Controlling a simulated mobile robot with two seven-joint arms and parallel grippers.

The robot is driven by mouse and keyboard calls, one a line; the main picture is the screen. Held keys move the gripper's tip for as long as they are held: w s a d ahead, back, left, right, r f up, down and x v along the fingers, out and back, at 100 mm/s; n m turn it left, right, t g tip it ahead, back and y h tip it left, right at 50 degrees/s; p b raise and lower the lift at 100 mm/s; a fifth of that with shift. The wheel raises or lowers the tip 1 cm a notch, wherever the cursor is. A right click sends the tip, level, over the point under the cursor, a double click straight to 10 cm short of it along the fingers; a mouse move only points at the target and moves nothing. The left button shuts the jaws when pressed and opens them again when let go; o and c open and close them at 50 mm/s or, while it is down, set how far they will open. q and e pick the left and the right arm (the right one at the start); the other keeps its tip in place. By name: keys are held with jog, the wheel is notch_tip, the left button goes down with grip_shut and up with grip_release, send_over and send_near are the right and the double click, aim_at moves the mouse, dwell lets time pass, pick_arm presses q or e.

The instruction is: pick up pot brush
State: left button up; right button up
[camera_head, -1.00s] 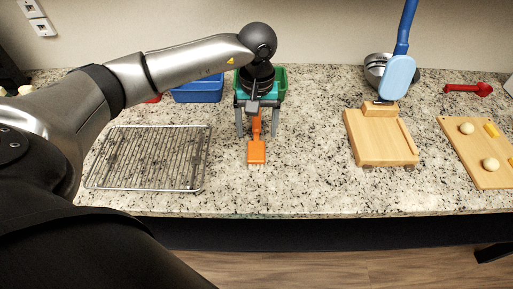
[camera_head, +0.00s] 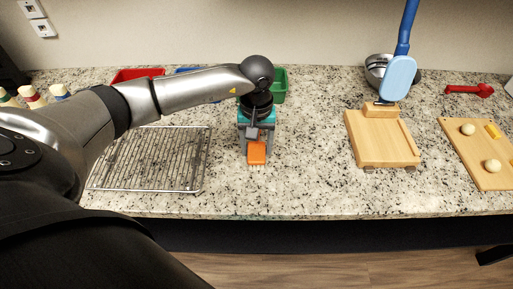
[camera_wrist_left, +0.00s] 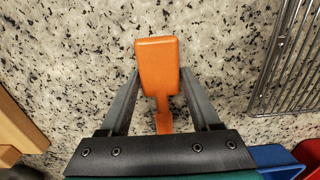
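The pot brush is orange and lies on the speckled counter, its head (camera_head: 257,153) toward the front edge with pale bristles showing. In the left wrist view the brush head (camera_wrist_left: 157,64) sits between the fingertips and the narrow handle runs back between the fingers. My left gripper (camera_head: 257,150) is over the brush, pointing down, fingers apart on either side of it. In the wrist view the left gripper (camera_wrist_left: 160,75) shows gaps beside the handle; its tips are close to the head's sides. The handle's far end is hidden under the gripper. My right gripper is not in view.
A wire rack (camera_head: 150,180) lies left of the brush. Red (camera_head: 138,75) and green (camera_head: 280,86) bins stand behind. A wooden block (camera_head: 382,140) with a blue-handled tool (camera_head: 398,75) is on the right, near a metal bowl (camera_head: 375,68) and a board (camera_head: 487,175). Counter between is clear.

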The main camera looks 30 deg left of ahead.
pick_arm(q)
grip_shut()
jog(key=shift+r, duration=0.1)
dwell(0.3)
